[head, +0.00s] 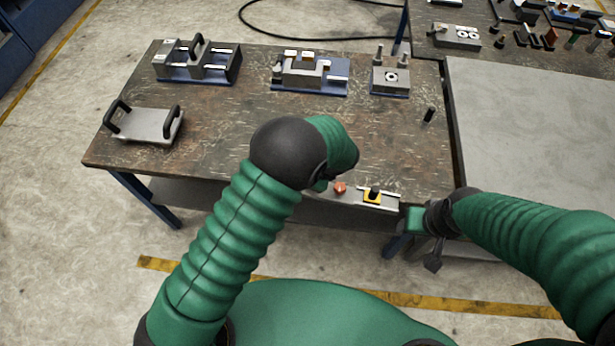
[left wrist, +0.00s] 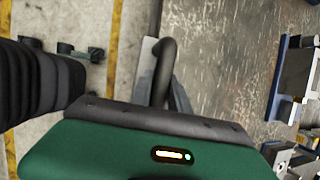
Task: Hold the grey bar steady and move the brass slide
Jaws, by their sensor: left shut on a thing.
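The grey bar (head: 355,199) lies along the bench's front edge, with its left part hidden behind my left forearm. A yellow block with a black knob, which looks like the brass slide (head: 373,197), sits on the bar towards its right end. An orange-red knob (head: 340,187) sits to its left. My right gripper (head: 433,258) is off the bench's front edge, right of the bar, apart from the slide.
The bench (head: 230,125) has a clear middle. A grey tray with two black handles (head: 145,124) stands at left. Several blue-based fixtures (head: 310,75) line the back. A small black peg (head: 429,116) stands at right. A grey-topped table (head: 530,120) adjoins on the right.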

